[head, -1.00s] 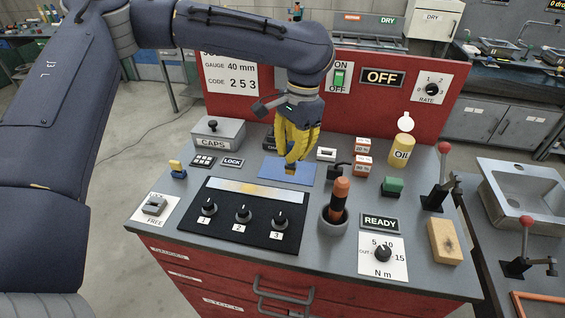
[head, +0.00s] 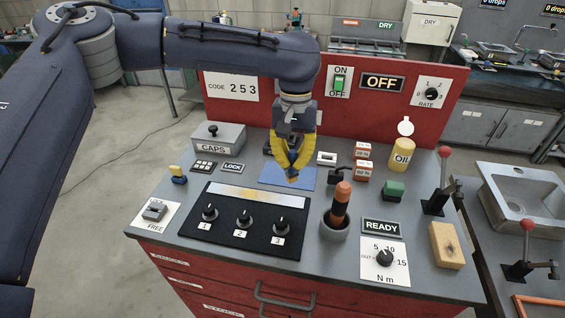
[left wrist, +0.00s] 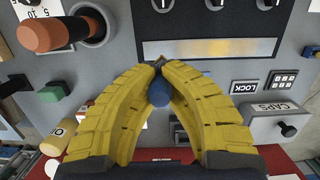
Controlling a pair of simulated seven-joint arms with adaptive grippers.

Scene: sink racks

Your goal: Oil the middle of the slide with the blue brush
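My left gripper (head: 291,176), with yellow fingers, is closed around a small blue brush above the blue mat (head: 268,181). In the left wrist view the brush's rounded blue end (left wrist: 160,93) shows between the fingers, and a small brownish tip shows where the fingertips (left wrist: 158,64) meet. The slide is a pale strip (head: 225,191) on the black panel, with a golden smear across its middle. It also shows in the left wrist view (left wrist: 208,48). The gripper is behind the slide's right part, seemingly apart from it. My right gripper is in neither view.
An orange-handled tool stands in a grey cup (head: 334,228) right of the panel. Three black knobs (head: 243,221) line the panel's front. A yellow OIL container (head: 401,155), a green block (head: 393,190) and a red-tipped lever (head: 440,180) stand to the right. A CAPS box (head: 218,139) stands at left.

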